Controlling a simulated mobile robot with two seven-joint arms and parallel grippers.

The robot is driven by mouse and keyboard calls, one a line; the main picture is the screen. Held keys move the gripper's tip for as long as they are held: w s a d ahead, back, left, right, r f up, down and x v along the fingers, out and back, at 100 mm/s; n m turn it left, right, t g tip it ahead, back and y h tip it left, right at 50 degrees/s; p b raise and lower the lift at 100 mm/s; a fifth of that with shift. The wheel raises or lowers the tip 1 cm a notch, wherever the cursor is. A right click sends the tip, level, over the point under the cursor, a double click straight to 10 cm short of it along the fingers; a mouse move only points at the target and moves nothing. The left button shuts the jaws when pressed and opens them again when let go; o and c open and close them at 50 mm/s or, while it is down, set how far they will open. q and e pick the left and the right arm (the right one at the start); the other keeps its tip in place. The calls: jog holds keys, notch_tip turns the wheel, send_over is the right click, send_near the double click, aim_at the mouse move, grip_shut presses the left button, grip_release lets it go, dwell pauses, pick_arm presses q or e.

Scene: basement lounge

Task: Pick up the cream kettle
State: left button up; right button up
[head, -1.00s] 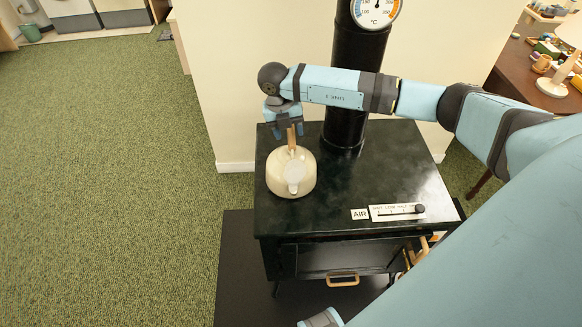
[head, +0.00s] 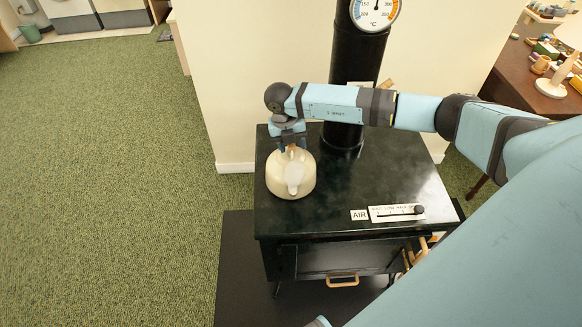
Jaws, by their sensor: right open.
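The cream kettle (head: 292,178) stands upright on the left part of the black stove top (head: 370,175). Its wooden handle shows only as a small bit between my fingers. My right gripper (head: 293,148) points down over the kettle, with its open fingers on either side of the handle. I cannot tell whether the fingers touch it. Only a small tip at the bottom edge may belong to my left arm, and no left gripper shows.
The black stovepipe (head: 352,90) with a round thermometer (head: 377,10) rises behind the kettle. An air slider (head: 400,212) is at the stove's front. A brown table (head: 520,65) with small items stands at the right. Green carpet (head: 110,180) is clear at the left.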

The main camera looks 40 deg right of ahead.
jog(key=shift+f, duration=0.15)
grip_shut()
dwell(1.4)
